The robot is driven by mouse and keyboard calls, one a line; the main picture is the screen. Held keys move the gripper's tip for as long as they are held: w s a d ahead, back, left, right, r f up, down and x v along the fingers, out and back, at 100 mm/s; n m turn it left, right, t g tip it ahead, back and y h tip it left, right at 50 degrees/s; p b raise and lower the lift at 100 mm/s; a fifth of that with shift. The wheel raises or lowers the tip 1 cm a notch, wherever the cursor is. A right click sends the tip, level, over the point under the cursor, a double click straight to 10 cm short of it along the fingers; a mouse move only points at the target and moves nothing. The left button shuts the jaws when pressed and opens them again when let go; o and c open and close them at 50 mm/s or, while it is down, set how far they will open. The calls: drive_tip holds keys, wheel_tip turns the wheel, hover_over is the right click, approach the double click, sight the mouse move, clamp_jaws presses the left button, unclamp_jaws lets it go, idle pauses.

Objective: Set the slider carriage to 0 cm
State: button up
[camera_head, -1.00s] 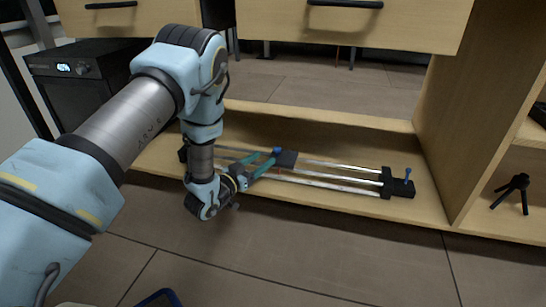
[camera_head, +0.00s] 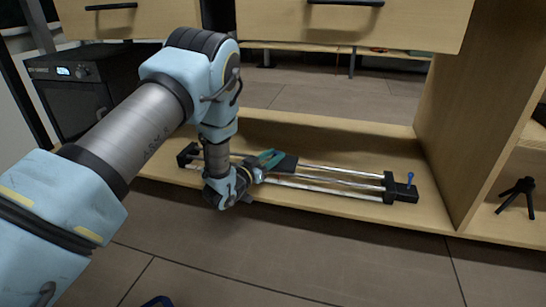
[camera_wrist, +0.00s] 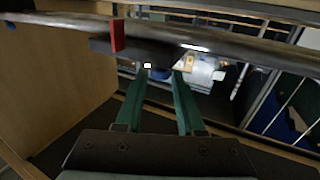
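The slider lies on the low wooden shelf, with bright metal rails (camera_head: 335,181) and black end blocks; the right end block (camera_head: 400,187) has a blue knob on top (camera_head: 410,177). Its black carriage (camera_head: 287,163) sits on the rails left of their middle. My gripper (camera_head: 276,156) has its teal fingers apart, just left of and touching or nearly touching the carriage. In the wrist view my gripper (camera_wrist: 161,73) has a small blue knob (camera_wrist: 160,74) between its fingertips; contact is unclear. A dark bar with a red marker (camera_wrist: 117,35) crosses beyond the fingers.
Wooden drawers (camera_head: 350,25) hang above the shelf. A wooden side panel (camera_head: 475,115) stands at the right, with a small black tripod (camera_head: 517,194) beyond it. A black box with a display (camera_head: 75,85) is at the left. The floor in front is mostly clear.

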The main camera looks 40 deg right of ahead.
clamp_jaws()
idle(1.0)
